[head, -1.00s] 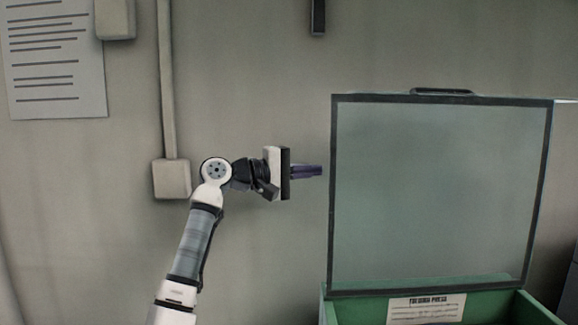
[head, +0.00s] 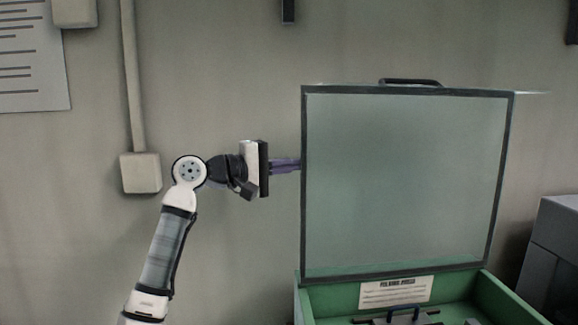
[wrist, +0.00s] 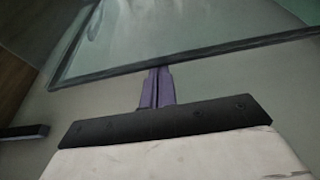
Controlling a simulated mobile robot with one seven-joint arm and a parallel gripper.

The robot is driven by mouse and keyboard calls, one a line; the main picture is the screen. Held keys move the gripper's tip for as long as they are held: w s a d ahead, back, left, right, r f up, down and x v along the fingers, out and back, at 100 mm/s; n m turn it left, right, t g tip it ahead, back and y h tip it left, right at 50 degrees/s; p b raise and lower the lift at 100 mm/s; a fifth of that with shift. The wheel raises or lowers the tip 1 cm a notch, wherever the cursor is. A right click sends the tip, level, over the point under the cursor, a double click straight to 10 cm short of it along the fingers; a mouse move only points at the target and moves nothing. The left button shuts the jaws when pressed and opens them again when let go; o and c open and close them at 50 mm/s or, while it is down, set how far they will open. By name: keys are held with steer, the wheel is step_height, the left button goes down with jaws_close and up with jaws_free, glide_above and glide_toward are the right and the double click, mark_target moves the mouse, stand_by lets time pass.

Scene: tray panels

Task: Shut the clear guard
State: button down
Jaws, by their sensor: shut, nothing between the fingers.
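The clear guard (head: 405,185) stands raised and upright at the back of a green tray (head: 355,298) in the head view. It is a see-through panel with a dark frame and a dark handle (head: 410,82) on its top edge. My gripper (head: 298,165) is shut and empty at the left edge of the guard. Its purple fingers point right, and their tips are at the frame; I cannot tell whether they touch it. In the wrist view, the shut fingers (wrist: 157,88) reach toward the guard's dark frame edge (wrist: 190,55), and the tips are partly hidden there.
A paper label (head: 396,292) is on the tray's inner back wall, with small dark parts below it. A grey box (head: 552,250) stands at the right. A wall conduit and junction box (head: 141,172) are behind my arm.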

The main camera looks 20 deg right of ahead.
steer(key=s+a+f+m+g+h+b, duration=0.1)
steer(key=s+a+f+m+h+b, duration=0.15)
steer(key=s+f+m+b, duration=0.75)
steer(key=s+a+f+m+g+h+b, duration=0.15)
steer(key=s+a+f+b, duration=0.25)
steer(key=s+b, duration=1.2)
steer(key=s+a+f+b, duration=0.1)
steer(key=s+f+b, duration=0.2)
steer(key=f+b, duration=0.9)
steer(key=shift+s+y, duration=0.15)
steer(key=shift+y, duration=0.25)
steer(key=shift+a+m, duration=0.1)
steer(key=shift+m, duration=0.15)
